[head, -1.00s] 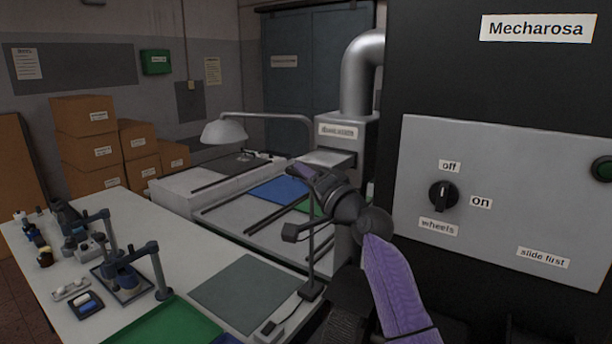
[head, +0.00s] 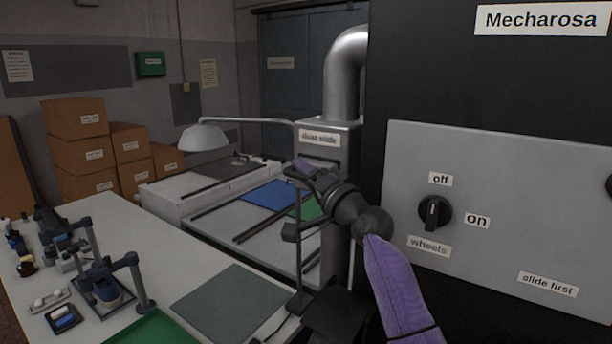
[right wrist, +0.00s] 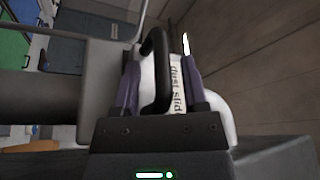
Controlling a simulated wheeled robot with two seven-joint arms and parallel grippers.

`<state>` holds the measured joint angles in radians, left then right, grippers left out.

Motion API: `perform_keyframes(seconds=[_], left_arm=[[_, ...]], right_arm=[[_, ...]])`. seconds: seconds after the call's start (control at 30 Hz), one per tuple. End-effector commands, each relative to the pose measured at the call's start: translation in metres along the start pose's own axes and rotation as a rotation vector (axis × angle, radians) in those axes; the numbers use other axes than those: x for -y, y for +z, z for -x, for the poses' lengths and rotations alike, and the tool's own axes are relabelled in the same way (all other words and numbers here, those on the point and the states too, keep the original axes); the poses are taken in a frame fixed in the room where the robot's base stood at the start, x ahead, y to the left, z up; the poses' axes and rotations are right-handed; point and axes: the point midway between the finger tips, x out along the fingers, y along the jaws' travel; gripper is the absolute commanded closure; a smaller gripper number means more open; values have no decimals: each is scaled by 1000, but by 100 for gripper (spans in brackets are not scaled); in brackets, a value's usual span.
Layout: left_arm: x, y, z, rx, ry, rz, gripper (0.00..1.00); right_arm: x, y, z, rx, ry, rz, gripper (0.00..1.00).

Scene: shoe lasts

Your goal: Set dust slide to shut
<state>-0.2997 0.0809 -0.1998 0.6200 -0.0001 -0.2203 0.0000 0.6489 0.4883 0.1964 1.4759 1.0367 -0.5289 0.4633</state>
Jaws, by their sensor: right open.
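The dust slide's housing is a grey metal box (head: 342,165) under a bent metal duct, with a white label (head: 320,138) on it. In the right wrist view the label (right wrist: 178,88) reads "dust slid", its end cut off. A black curved handle (right wrist: 164,70) shows there between the two purple fingers of my right gripper (right wrist: 161,88), which is open around it, not clamped. In the head view my right gripper (head: 304,170) is in front of the box, below the label, and hides part of it. I cannot tell how far the slide is open. My left gripper is out of view.
At right stands a dark machine with a grey panel (head: 480,270), a black wheels knob (head: 434,211) and a "slide first" label (head: 548,284). A lamp (head: 203,138) hangs over the back bench. A white table (head: 190,255) with tools stands at left.

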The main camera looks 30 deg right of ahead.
Motion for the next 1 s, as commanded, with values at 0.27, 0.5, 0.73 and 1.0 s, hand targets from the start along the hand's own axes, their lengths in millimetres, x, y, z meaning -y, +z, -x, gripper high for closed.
perform_keyframes(seconds=[0.27,0.5,0.73,1.0], left_arm=[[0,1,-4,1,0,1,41],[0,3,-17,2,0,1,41],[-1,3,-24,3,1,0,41],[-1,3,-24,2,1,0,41]], right_arm=[[-2,1,15,2,0,0,44],[-4,2,68,2,1,2,44],[-2,1,97,0,1,1,44],[0,0,100,0,0,0,44]])
